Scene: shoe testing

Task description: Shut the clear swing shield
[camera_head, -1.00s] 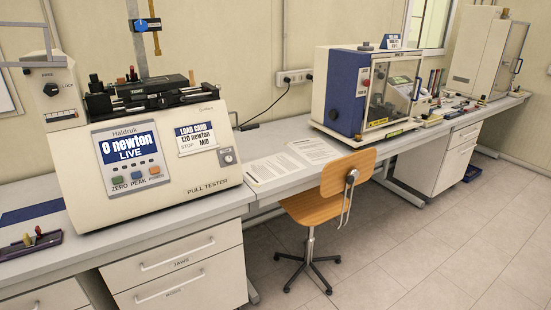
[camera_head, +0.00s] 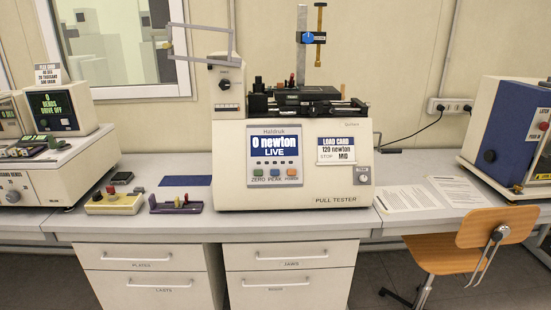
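The pull tester (camera_head: 290,165) stands on the bench in the middle of the head view. A clear panel with a thin grey frame (camera_head: 200,42), which looks like the swing shield, sticks out to the upper left from the tester's post (camera_head: 227,90). It stands swung away from the black jaw carriage (camera_head: 305,101), which is uncovered. The panel is hard to see against the window and wall. The tester's display reads "0 newton LIVE". Neither of my grippers is in view.
A small purple tray (camera_head: 176,205), a yellowish block (camera_head: 114,203) and a blue mat (camera_head: 185,181) lie left of the tester. Papers (camera_head: 430,194) lie to its right. A wooden chair (camera_head: 495,226) stands before the bench at right. A flex machine (camera_head: 60,150) is at far left.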

